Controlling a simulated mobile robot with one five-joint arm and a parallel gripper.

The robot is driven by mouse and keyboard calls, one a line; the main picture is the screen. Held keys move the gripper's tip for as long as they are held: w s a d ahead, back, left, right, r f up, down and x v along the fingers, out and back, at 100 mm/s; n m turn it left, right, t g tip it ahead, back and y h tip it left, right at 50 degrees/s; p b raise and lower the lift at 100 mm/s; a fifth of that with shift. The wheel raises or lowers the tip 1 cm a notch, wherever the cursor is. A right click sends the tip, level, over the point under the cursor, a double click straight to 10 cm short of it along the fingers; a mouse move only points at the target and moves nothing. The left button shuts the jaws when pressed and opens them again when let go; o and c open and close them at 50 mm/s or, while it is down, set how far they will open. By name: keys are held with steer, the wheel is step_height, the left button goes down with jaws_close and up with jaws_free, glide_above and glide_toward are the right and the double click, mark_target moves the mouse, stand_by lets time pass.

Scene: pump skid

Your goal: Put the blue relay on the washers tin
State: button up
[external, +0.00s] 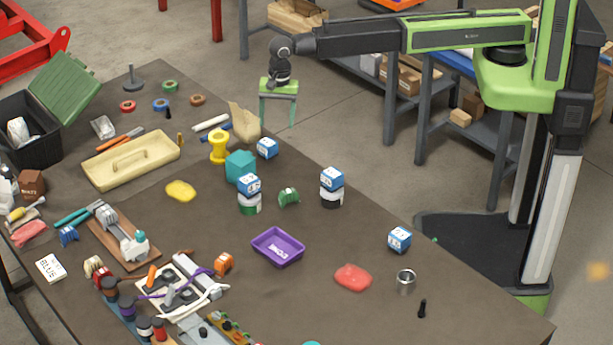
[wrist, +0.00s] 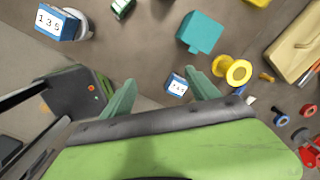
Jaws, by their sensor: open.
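Several blue relay-like blocks with white labels are in the external view. One blue block (external: 267,147) sits on the bench beside a teal block, and in the wrist view it (wrist: 177,84) lies between and beyond my fingers. Another (external: 249,184) is on a white and green tin (external: 250,205). A third (external: 332,178) is on a white and dark tin (external: 332,200), also at the wrist view's top left (wrist: 55,22). A fourth (external: 399,239) is near the right edge. I cannot read which tin is for washers. My gripper (external: 278,113) is open and empty, above the bench's far edge.
A purple tray (external: 278,248), a red lump (external: 352,278) and a metal can (external: 405,282) are nearer. The bench between the dark tin and the purple tray is mostly clear.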

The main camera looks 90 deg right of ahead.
steer(key=s+d+n, duration=1.8)
steer(key=s+d, duration=0.3)
steer(key=d, duration=0.3)
steer(key=shift+d+g+h, duration=0.3)
steer(key=shift+d+g, duration=0.05)
steer(key=shift+g, duration=0.05)
